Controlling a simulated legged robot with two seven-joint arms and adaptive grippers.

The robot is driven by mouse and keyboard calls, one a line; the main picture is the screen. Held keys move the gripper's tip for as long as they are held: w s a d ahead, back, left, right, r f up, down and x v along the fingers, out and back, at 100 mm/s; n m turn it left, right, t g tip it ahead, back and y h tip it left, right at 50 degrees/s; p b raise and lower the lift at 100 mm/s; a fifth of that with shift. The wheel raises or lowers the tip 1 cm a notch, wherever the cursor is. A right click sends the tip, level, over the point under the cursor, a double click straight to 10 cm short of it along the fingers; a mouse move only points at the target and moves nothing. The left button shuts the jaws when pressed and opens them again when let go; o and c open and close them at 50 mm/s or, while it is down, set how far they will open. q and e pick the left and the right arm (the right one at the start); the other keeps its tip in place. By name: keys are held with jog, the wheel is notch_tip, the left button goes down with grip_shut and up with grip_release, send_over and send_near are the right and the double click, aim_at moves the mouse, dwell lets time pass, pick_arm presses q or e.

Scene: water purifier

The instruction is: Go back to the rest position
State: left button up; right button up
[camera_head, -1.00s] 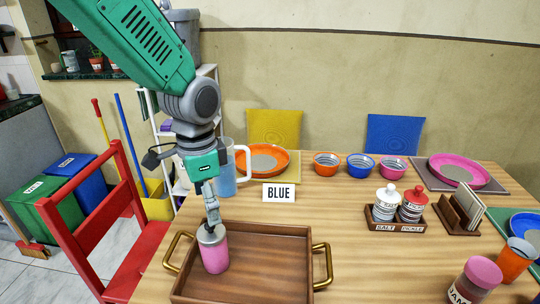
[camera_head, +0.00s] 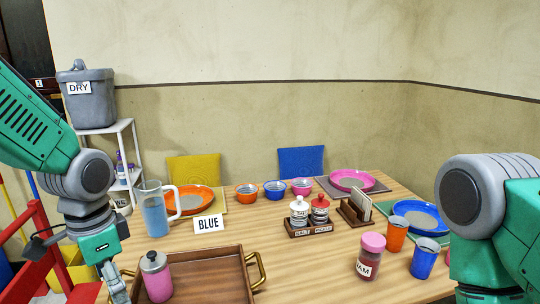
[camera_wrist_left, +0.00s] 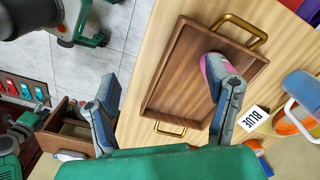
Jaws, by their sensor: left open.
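My left gripper (camera_wrist_left: 165,95) is open and empty in the left wrist view, with its two fingers spread wide. In the head view only part of it (camera_head: 117,288) shows at the lower left, left of the pink bottle. The pink bottle (camera_head: 157,283) with a grey cap stands upright at the left end of the brown wooden tray (camera_head: 247,284). In the left wrist view the bottle (camera_wrist_left: 207,68) is partly hidden behind the right-hand finger. My right arm shows at the right edge of the head view, but its gripper is out of frame.
A blue-filled pitcher (camera_head: 154,216) and a BLUE sign (camera_head: 208,224) stand behind the tray. Bowls, plates, salt and pickle jars, a jam jar (camera_head: 369,262) and cups occupy the table. A red chair (camera_head: 22,262) is at the left. Bare table lies between tray and jam jar.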

pick_arm(q)
jog(key=s+d+f+n, duration=0.1)
jog(key=s+f+n, duration=0.4)
jog(key=f, duration=1.2)
jog(key=s+a+f+n, duration=0.1)
jog(key=s+f, duration=0.5)
jog(key=s, duration=0.3)
jog(key=s+f+n, duration=0.2)
jog(key=s+f, duration=0.3)
jog(key=s, duration=0.3)
jog(key=shift+s+a+f+t, duration=0.3)
jog(key=shift+s+a+f, duration=0.05)
jog(key=shift+s+f, duration=0.05)
jog(key=shift+w, duration=0.15)
